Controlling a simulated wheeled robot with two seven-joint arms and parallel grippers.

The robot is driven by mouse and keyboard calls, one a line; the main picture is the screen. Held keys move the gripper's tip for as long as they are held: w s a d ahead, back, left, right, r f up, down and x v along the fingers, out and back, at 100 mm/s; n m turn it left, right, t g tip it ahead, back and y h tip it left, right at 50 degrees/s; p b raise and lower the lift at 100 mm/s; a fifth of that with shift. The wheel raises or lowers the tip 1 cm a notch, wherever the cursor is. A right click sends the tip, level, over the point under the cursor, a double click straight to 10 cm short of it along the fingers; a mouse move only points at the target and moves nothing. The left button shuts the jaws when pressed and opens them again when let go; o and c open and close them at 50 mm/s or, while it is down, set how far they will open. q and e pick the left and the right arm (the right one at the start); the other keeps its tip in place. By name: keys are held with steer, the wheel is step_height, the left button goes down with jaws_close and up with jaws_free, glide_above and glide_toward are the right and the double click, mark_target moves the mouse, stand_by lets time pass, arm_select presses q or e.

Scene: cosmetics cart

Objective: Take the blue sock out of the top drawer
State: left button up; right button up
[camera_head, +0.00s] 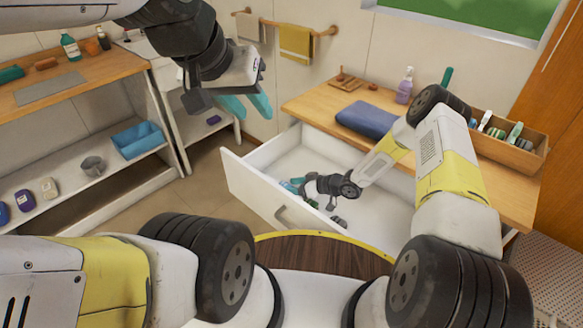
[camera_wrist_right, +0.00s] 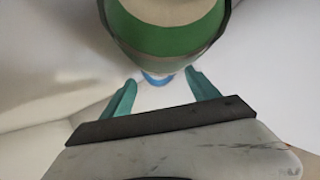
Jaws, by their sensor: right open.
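The top drawer (camera_head: 238,187) of the white cabinet is pulled open. My right gripper (camera_head: 292,186) is down inside the drawer near its front left. In the right wrist view its two teal fingers (camera_wrist_right: 161,92) are apart. A small blue thing (camera_wrist_right: 157,79), perhaps the blue sock, shows beyond and between the fingers, mostly hidden. A green and beige striped thing (camera_wrist_right: 165,28) fills the top of that view, in front of the blue one. I cannot tell whether either touches the fingers. My left gripper (camera_head: 246,104) hangs open and empty left of the drawer, above it.
A folded blue cloth (camera_head: 367,120), a lilac pump bottle (camera_head: 404,86) and a wooden box of brushes (camera_head: 530,140) are on the cabinet top. A shelf unit (camera_head: 88,88) stands at left. Small dark items (camera_head: 338,221) lie along the drawer front; its right part looks clear.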

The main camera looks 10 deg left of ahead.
steer(key=shift+w+a+f, duration=0.15)
steer(key=shift+a+f, duration=0.1)
steer(key=shift+a, duration=0.15)
steer(key=shift+c, duration=0.2)
